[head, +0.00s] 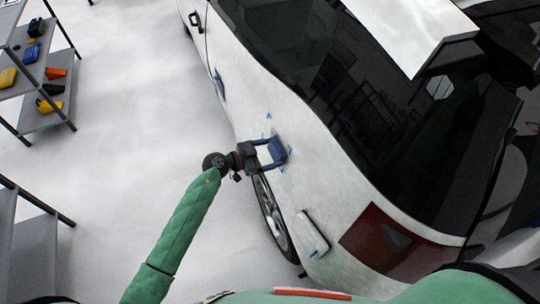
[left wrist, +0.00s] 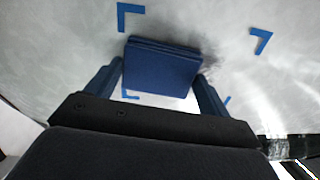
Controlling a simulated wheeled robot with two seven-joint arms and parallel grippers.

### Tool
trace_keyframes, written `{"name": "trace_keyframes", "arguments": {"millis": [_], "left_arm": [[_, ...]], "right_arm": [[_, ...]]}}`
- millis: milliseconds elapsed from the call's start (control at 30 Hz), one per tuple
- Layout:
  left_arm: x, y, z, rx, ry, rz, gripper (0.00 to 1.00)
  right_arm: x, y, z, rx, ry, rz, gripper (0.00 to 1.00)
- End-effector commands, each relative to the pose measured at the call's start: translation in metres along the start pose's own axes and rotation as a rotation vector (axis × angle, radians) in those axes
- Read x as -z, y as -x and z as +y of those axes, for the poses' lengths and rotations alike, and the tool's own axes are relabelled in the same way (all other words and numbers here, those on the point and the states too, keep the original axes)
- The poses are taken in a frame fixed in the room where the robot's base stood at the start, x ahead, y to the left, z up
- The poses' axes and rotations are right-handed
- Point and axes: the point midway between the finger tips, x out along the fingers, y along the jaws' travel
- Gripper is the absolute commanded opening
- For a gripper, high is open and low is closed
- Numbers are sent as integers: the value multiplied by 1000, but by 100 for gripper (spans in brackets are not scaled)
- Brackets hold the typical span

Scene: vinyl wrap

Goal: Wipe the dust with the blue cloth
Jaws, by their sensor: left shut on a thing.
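My left gripper (head: 264,155) is shut on the blue cloth (head: 277,150), a folded dark blue pad, at the side of the white car (head: 318,160) above the wheel. In the left wrist view the cloth (left wrist: 162,68) sits between the two fingers of the left gripper (left wrist: 160,84), against or very close to the car's panel. Blue corner marks (left wrist: 130,16) frame the area around the cloth. A dark grey smudge of dust (left wrist: 208,58) shows on the panel just right of the cloth. The right gripper is not in view.
The car's wheel (head: 272,215) is below the gripper. A white panel (head: 402,30) lies over the car's dark glass at the upper right. Shelves (head: 42,118) with tools stand at the left. The floor between is clear.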

Motion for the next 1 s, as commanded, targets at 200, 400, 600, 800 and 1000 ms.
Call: {"name": "trace_keyframes", "arguments": {"millis": [200,400,600,800,1000], "left_arm": [[0,0,-14,1,0,1,63],[-2,1,-29,1,0,1,63],[-2,1,-38,1,-1,1,63],[-3,2,-45,1,-1,0,63],[-4,2,-59,1,0,0,63]], "right_arm": [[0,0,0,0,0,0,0],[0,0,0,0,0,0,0],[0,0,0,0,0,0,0],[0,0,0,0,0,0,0],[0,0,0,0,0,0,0]]}}
